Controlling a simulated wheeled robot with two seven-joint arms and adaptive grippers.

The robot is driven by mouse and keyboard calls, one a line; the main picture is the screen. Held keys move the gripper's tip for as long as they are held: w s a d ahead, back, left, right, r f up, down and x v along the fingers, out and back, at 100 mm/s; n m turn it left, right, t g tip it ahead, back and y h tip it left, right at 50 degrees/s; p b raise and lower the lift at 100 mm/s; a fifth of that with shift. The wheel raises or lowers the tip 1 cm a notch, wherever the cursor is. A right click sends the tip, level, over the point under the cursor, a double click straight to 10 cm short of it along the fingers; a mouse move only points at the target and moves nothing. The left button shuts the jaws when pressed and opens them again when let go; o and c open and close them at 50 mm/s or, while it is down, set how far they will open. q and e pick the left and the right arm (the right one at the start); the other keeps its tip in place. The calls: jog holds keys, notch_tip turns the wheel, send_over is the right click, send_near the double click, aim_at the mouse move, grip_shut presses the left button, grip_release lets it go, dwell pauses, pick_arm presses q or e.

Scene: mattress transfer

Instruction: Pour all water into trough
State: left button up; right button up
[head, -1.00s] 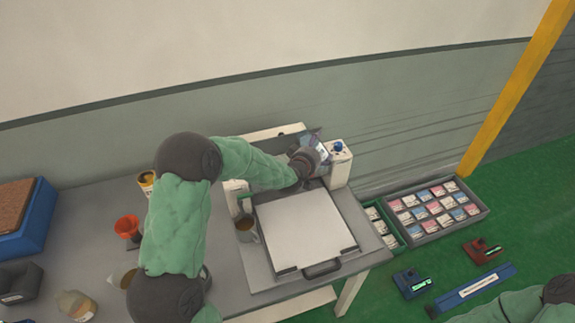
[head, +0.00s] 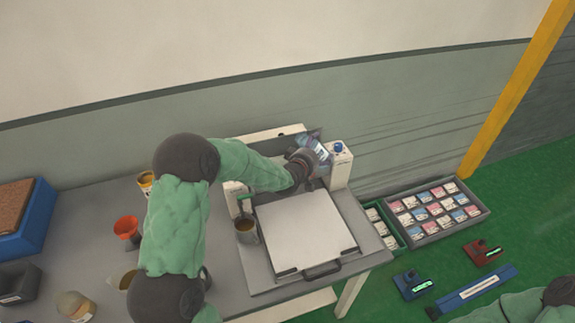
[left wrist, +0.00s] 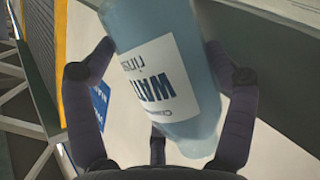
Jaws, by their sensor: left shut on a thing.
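My left gripper (head: 305,163) is shut on a clear, bluish water bottle (head: 321,148) above the back of the white-topped bench device (head: 300,232). In the left wrist view, the bottle (left wrist: 168,85) sits between the fingers, its white "WATER rinse" label appearing upside down. The bottle looks tilted. I cannot tell how much water it holds or whether any is flowing. The trough cannot be made out clearly; my left forearm and gripper cover much of the device's back edge. My right gripper is not in view.
A white post (head: 341,165) with a blue knob stands right beside the bottle. An orange funnel cup (head: 127,228) and several containers are further left. Trays of small packets (head: 435,207) lie lower, at right.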

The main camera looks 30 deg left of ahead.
pick_arm(q)
jog(key=shift+w+d+f+n+t+h, duration=0.1)
jog(key=shift+f+n+t+h, duration=0.2)
jog(key=shift+n, duration=0.45)
jog(key=shift+w+d+f+n+t+h, duration=0.1)
jog(key=shift+n+t, duration=0.3)
jog(key=shift+n, duration=0.35)
dwell(1.2)
jog(key=shift+s+r+n+t, duration=0.1)
jog(key=shift+r+n+t, duration=0.3)
jog(key=shift+n, duration=0.3)
dwell(1.2)
jog(key=shift+s+a+f+n+t+h+b, duration=0.15)
jog(key=shift+a+n+b, duration=0.25)
jog(key=shift+b, duration=0.3)
jog(key=shift+s+a+f+n+t+h+b, duration=0.15)
jog(key=shift+a+n+b, duration=0.2)
jog(key=shift+b, duration=0.35)
dwell(1.0)
jog(key=shift+n+b, duration=0.35)
jog(key=shift+b, duration=0.15)
dwell(0.5)
